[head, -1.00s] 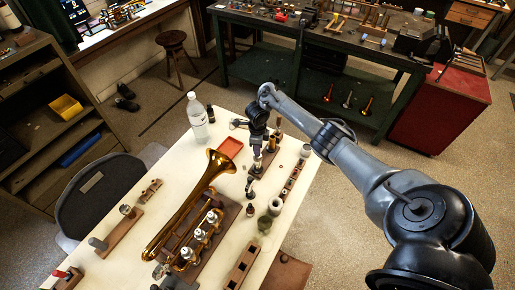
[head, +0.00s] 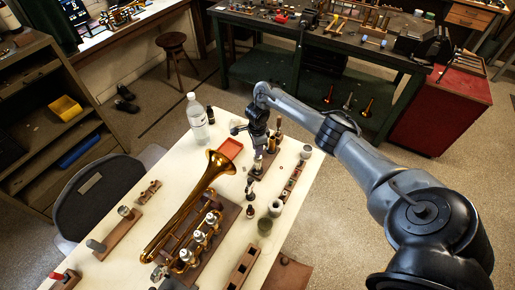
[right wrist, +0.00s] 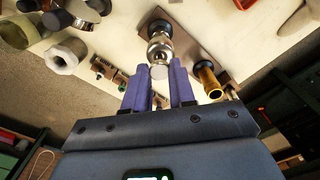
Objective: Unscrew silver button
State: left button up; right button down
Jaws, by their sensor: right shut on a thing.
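A silver button (right wrist: 159,72) shows in the right wrist view as a small pale disc at the end of a rounded silver piece (right wrist: 160,48). That piece stands on a wooden block (right wrist: 190,45). My right gripper (right wrist: 158,74) has its two purple fingers on either side of the button, shut on it. In the head view my right gripper (head: 257,166) points down over the wooden block near the table's right side, and the button is too small to make out there. My left gripper is not in view.
A brass cylinder (right wrist: 209,80) stands close to the right finger. In the head view a brass trumpet (head: 190,215) lies left of the gripper on the white table (head: 150,225). A red tray (head: 230,148) and a bottle (head: 197,120) stand behind.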

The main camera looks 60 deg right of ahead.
jog(key=n+b, duration=0.1)
jog(key=n, duration=0.1)
jog(key=shift+n, duration=0.4)
jog(key=shift+n+b, duration=0.6)
jog(key=shift+b, duration=0.4)
jog(key=shift+n+b, duration=0.6)
jog(key=shift+b, duration=0.65)
jog(key=c, duration=0.9)
grip_release()
jog(key=shift+o, duration=0.2)
